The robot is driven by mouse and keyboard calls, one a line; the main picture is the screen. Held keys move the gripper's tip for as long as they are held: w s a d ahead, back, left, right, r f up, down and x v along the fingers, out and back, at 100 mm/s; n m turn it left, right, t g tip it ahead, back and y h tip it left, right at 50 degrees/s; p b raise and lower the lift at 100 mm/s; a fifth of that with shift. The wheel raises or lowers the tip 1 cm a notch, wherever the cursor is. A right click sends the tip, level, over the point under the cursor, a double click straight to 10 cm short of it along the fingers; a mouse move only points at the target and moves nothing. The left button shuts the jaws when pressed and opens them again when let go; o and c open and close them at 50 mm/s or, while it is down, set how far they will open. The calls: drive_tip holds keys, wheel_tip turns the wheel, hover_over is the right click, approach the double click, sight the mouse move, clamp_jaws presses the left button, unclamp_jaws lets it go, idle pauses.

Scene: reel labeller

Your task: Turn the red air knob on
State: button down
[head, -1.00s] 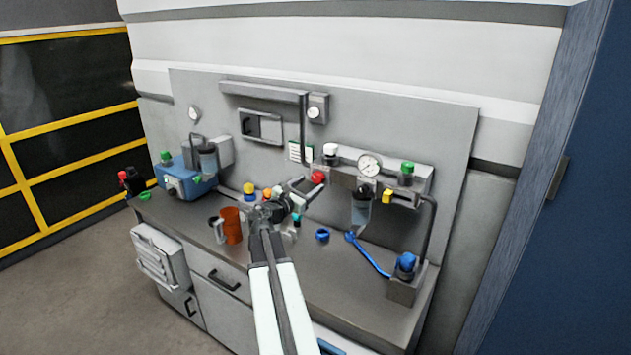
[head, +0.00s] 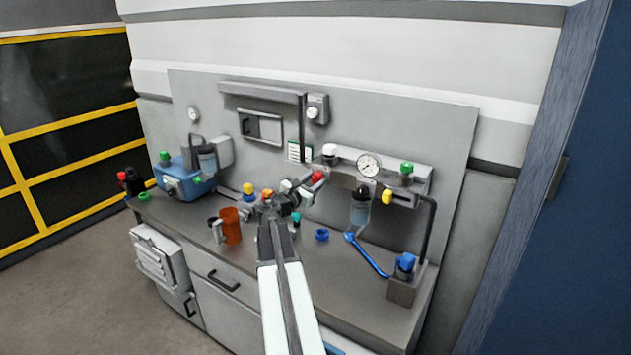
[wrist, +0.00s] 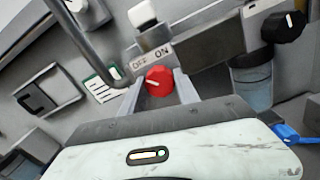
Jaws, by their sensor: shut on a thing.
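The red air knob (wrist: 159,81) sits on the panel under a small OFF/ON label (wrist: 152,58) in the wrist view. A pale pointer line on its face slants toward the left, on the OFF side. My gripper (wrist: 158,88) is shut on the knob, with one finger on each side of it. In the head view the knob (head: 318,176) is small and partly covered by my gripper (head: 316,178), which reaches up to it from the bench front.
A white knob (head: 330,151) is just above the label. A pressure gauge (head: 368,165) and a clear bowl (head: 360,209) are to the right. A dark vertical pipe (head: 302,128) runs close on the left. An orange mug (head: 231,226) stands on the bench.

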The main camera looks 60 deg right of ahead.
drive_tip(key=shift+m, duration=0.3)
drive_tip(key=m, duration=0.3)
drive_tip(key=shift+a+f+m, duration=0.1)
drive_tip(key=shift+m, duration=0.3)
drive_tip(key=m, duration=0.4)
drive_tip(key=shift+m, duration=0.3)
drive_tip(key=m, duration=0.4)
drive_tip(key=shift+m, duration=2.3)
drive_tip(key=c, duration=0.9)
unclamp_jaws()
